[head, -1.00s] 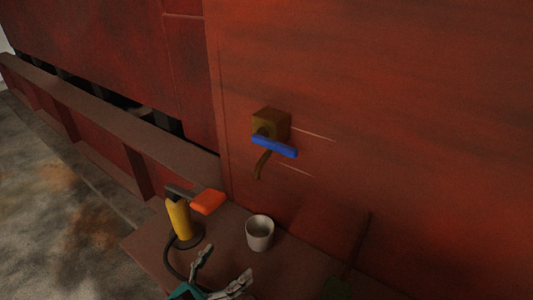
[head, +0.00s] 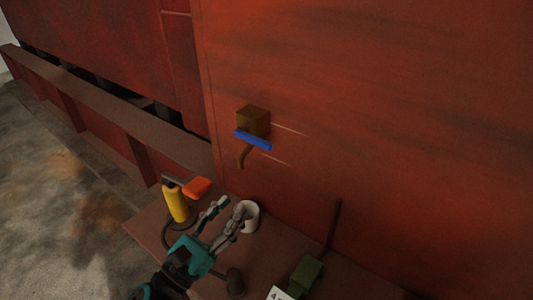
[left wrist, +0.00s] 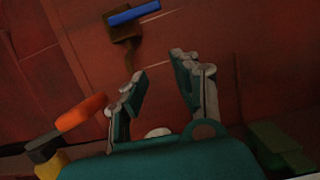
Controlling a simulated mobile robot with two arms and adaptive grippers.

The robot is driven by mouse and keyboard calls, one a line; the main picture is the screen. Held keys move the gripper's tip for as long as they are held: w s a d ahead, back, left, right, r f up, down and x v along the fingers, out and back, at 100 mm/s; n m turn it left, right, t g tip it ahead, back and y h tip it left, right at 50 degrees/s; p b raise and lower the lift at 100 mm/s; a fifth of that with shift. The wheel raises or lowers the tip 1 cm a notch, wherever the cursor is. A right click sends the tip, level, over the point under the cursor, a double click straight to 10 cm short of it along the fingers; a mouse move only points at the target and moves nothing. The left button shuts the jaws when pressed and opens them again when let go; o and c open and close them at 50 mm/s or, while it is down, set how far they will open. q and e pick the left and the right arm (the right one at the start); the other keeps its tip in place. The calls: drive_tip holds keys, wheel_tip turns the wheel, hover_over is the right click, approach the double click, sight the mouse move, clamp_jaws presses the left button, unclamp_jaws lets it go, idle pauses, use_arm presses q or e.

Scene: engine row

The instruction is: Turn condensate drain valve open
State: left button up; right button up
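The drain valve is on the red wall. It has a brown block body (head: 254,119), a blue bar handle (head: 253,141) across its front and a bent brown spout (head: 244,157) below. The handle tilts slightly down to the right in the head view. In the left wrist view the blue handle (left wrist: 134,13) and the body (left wrist: 123,31) show at the top, beyond the fingers. My left gripper (head: 233,206) is open and empty, below the valve and apart from it. Its spread fingers also show in the left wrist view (left wrist: 158,68). My right gripper is not in view.
On the brown ledge (head: 148,226) stand a yellow cylinder (head: 175,204) with an orange lever (head: 197,187) and a pale cup (head: 252,213), partly hidden by my left fingers. A green block (head: 304,273) with a dark rod stands at right. The wall around the valve is clear.

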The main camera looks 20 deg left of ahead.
sight(254, 137)
use_arm(q)
drive_tip(key=shift+w+r+p, duration=0.2)
drive_tip(key=shift+w+p, duration=0.1)
drive_tip(key=shift+w, duration=0.35)
drive_tip(key=shift+w+r+p, duration=0.2)
drive_tip(key=shift+w+p, duration=0.05)
drive_tip(key=shift+w, duration=0.35)
drive_tip(key=c, duration=0.4)
drive_tip(key=w, duration=0.1)
drive_tip(key=w+p, duration=0.1)
drive_tip(key=w, duration=0.2)
drive_tip(key=shift+d+r+p, duration=0.15)
drive_tip(key=shift+r+p, duration=0.15)
drive_tip(key=shift+p, duration=0.05)
clamp_jaws()
drive_tip(key=w+r+p, duration=0.1)
drive_tip(key=w+d+r+p, duration=0.1)
drive_tip(key=r, duration=0.1)
drive_tip(key=w+r+p, duration=0.1)
drive_tip(key=p, duration=0.1)
drive_tip(key=shift+d+r, duration=0.2)
drive_tip(key=shift+d, duration=0.2)
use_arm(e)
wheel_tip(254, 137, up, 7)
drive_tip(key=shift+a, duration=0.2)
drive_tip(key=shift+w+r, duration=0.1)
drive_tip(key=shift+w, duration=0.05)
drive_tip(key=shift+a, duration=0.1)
